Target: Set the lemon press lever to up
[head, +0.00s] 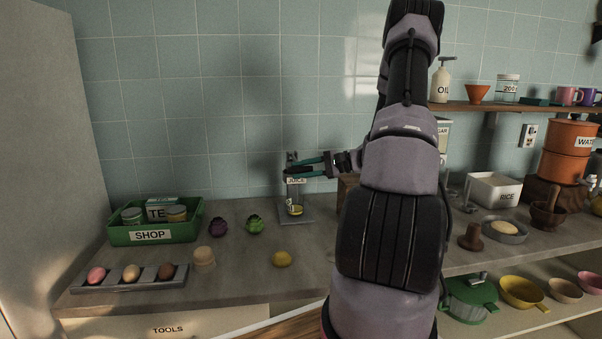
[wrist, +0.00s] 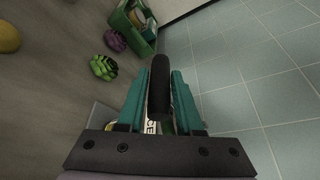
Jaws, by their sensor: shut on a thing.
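The lemon press (head: 296,181), with a JUICE label, stands on the counter against the tiled wall. A small yellow item (head: 295,210) sits at its base. My gripper (head: 288,170) reaches in from the right at the press's top, its teal fingers level. In the wrist view my gripper (wrist: 160,80) is shut on the dark lever (wrist: 159,88), with one finger on each side of it. In the head view the fingers and arm hide most of the lever, so its exact angle is hard to tell. Part of the label shows below the lever in the wrist view.
A green SHOP crate (head: 180,232) stands left, with purple (head: 218,226) and green (head: 254,223) vegetables beside it. A yellow lemon (head: 281,259) lies in front. An egg tray (head: 130,281) is at front left. A shelf (head: 475,107) hangs at right.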

